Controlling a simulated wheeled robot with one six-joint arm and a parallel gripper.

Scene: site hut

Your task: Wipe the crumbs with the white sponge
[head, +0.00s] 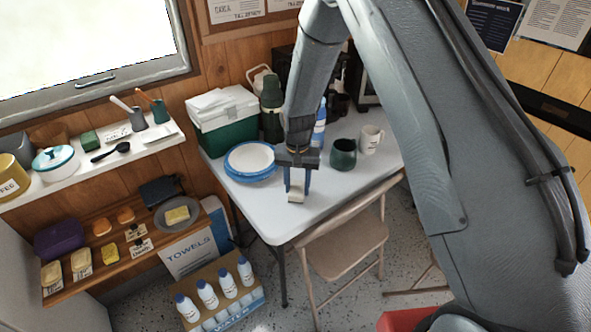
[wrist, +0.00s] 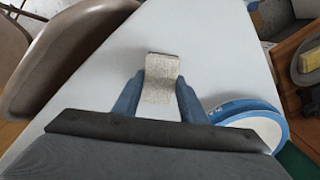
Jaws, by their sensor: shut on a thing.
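My gripper (head: 298,183) is shut on a whitish, speckled block, the white sponge (head: 296,196). In the wrist view the sponge (wrist: 161,72) sits between the two blue fingers of my gripper (wrist: 160,92) and sticks out past their tips. It is over the front part of the white table (head: 275,218), low down; I cannot tell whether it touches the top. I can make out no crumbs on the table in either view.
Blue-rimmed plates (head: 250,161) stand left of my gripper, with a green-and-white cooler (head: 224,120) behind. A dark green pot (head: 343,154) and white mug (head: 370,139) stand to the right. A folding chair (head: 340,245) is against the front edge. The front left tabletop is clear.

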